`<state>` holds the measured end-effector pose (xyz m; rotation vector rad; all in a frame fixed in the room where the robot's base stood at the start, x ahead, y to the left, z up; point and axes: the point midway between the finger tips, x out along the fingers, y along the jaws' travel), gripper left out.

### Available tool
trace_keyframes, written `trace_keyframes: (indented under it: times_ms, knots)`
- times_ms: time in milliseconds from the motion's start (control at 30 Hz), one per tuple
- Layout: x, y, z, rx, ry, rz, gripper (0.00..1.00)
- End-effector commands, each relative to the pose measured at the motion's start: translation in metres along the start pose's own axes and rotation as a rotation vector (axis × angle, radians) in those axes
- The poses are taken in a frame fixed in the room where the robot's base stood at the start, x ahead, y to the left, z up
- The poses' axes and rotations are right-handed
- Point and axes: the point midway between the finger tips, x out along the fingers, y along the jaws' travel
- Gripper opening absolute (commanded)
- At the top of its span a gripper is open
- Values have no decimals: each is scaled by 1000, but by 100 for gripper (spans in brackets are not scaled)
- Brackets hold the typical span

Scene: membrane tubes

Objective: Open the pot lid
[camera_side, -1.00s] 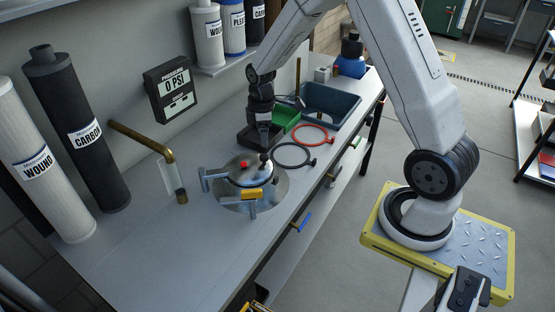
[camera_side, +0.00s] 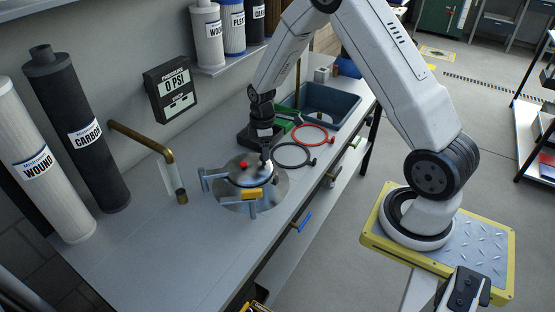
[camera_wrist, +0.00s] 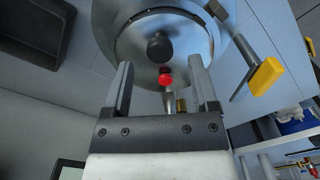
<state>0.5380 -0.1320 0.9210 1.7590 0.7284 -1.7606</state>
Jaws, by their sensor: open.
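The pot (camera_side: 238,197) is a round metal vessel set into the bench, with a domed silver lid (camera_side: 250,172) on it. The lid carries a red button (camera_side: 243,164), also visible in the wrist view (camera_wrist: 166,76), and a dark round knob (camera_wrist: 159,47). My gripper (camera_side: 265,158) is at the lid's far right side in the side view. In the wrist view my gripper (camera_wrist: 160,68) is open, its two fingers apart with the red button between them and the knob just ahead. Fingertip contact with the lid cannot be told.
A black hose ring (camera_side: 293,154) and a red one (camera_side: 311,135) lie right of the pot. A bent brass pipe (camera_side: 145,139) rises at left. The bench's front left is clear.

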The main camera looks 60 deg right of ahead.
Motion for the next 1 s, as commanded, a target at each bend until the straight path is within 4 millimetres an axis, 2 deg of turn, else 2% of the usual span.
trace_keyframes:
  times_ms: [100,300,633,667,800,900,1000]
  knots:
    - [12,0,0,0,-1,-1,75]
    - [24,0,0,0,0,1,75]
    - [26,0,0,0,0,2,75]
    - [26,0,0,0,0,2,72]
    - [26,0,0,0,0,2,28]
    - [26,0,0,0,0,2,0]
    - [26,0,0,0,0,2,0]
